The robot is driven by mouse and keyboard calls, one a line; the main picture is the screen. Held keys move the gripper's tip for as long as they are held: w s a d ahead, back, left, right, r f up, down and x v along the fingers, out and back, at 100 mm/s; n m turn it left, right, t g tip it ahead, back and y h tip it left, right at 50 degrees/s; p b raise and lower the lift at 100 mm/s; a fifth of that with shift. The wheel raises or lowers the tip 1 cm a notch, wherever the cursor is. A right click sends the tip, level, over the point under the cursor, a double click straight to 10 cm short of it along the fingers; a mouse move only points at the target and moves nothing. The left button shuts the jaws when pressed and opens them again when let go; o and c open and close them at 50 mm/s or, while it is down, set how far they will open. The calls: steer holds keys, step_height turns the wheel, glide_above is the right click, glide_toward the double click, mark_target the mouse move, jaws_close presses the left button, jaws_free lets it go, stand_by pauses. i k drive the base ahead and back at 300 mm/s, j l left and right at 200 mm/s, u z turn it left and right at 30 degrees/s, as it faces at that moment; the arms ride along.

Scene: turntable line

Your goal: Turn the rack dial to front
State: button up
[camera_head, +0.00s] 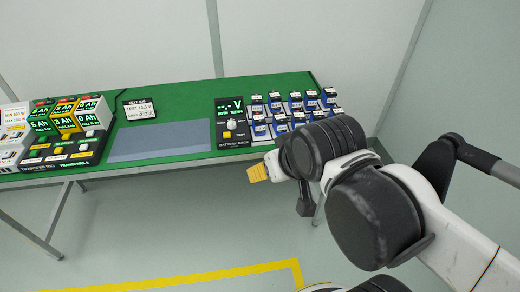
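The rack dial (231,124) is a small pale knob on the black battery rack panel (222,108), at the right part of the green table. A lit green display is above it and a yellow button (227,134) is just below it. The dial's pointer and marks are too small to read. My gripper (257,172) shows as a yellow tip in front of the table's front edge, below and to the right of the dial and apart from it. My arm hides most of the gripper, so its opening cannot be made out.
Several blue batteries (274,98) stand in rows right of the panel, partly behind my arm. A grey-blue mat (160,140) lies left of the panel. A sign (140,110) stands behind it.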

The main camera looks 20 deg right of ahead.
mark_target(232, 125)
steer(key=l+z, duration=0.15)
steer(key=z, duration=0.3)
steer(key=i, duration=0.8)
steer(key=j+u, duration=0.05)
